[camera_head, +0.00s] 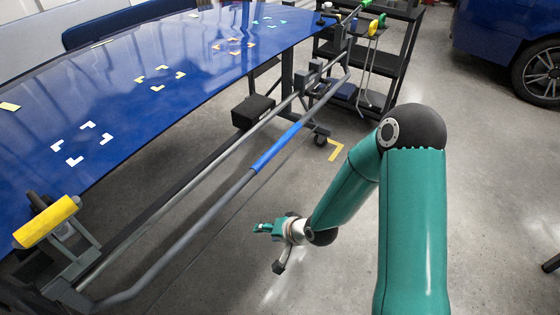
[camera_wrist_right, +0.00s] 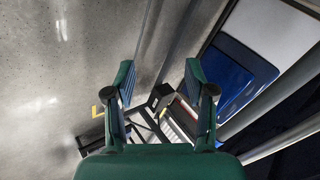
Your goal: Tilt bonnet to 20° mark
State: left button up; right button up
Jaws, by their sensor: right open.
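The bonnet (camera_head: 130,110) is a large glossy blue panel on a stand, filling the upper left of the head view. A long grey tube with a blue sleeve (camera_head: 277,146) runs along its near side. My right gripper (camera_head: 268,247) is open and empty, low over the floor, to the right of the tube and apart from it. In the right wrist view its two fingers (camera_wrist_right: 160,80) stand spread with nothing held between them. I cannot make out a 20° mark. My left gripper is not in view.
A yellow padded support (camera_head: 46,222) stands at the bonnet's near corner. A dark shelf cart (camera_head: 380,60) with tools stands behind the stand's far end. A blue car (camera_head: 510,35) is at the upper right.

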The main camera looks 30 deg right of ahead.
jog(key=w+d+r+m+t+h+b, duration=0.1)
jog(key=w+d+m+t+b, duration=0.15)
jog(key=d, duration=0.25)
jog(key=w+d+r+m+t+h+b, duration=0.1)
jog(key=w+d+r+m+t+b, duration=0.1)
jog(key=d+b, duration=0.15)
jog(key=m+t+b, duration=0.3)
jog(key=t+b, duration=0.1)
jog(key=b, duration=0.2)
send_near(279, 145)
pick_arm(q)
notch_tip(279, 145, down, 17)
jog(key=b, duration=0.2)
pick_arm(e)
jog(key=shift+h, duration=0.4)
jog(key=w+f, duration=0.1)
jog(key=w, duration=0.2)
jog(key=w+f, duration=0.1)
jog(key=w, duration=0.3)
jog(key=w+f, duration=0.1)
jog(key=w, duration=0.3)
jog(key=shift+d, duration=0.2)
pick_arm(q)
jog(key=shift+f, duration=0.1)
pick_arm(e)
grip_shut()
jog(key=shift+g, duration=0.25)
